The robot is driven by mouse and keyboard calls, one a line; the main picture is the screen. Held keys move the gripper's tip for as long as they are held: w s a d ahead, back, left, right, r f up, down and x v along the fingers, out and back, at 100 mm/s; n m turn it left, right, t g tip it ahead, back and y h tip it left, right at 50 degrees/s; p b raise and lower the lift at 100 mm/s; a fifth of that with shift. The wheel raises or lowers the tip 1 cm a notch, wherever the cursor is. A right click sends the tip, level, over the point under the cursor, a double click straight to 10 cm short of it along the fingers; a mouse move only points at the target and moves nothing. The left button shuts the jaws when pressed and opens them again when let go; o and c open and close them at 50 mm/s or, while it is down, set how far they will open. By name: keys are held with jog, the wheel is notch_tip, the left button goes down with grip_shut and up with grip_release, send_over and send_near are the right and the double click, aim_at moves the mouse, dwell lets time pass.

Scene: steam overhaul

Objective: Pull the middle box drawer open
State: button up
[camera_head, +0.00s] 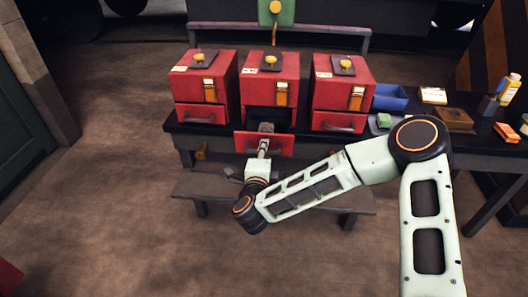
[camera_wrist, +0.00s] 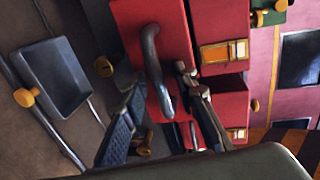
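The middle red box (camera_head: 270,70) stands on the bench, with a yellow knob on top and an orange label holder on its front. Its drawer (camera_head: 283,145) is pulled out, and a small greyish thing (camera_head: 266,127) lies inside. My gripper (camera_head: 264,146) is at the drawer's front. In the wrist view the red drawer front (camera_wrist: 127,22) and its dark curved handle (camera_wrist: 152,62) show close up. My gripper's two fingers (camera_wrist: 160,84) are apart, one on each side of the handle, with gaps visible. Whether either finger touches the handle is unclear.
A left red box (camera_head: 203,80) and a right red box (camera_head: 342,85) flank the middle one, drawers shut. A blue bin (camera_head: 391,98), a brown box (camera_head: 453,118) and a yellow bottle (camera_head: 509,88) are to the right. A low bench (camera_head: 320,201) stands in front.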

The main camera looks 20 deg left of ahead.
jog(key=v, duration=1.2)
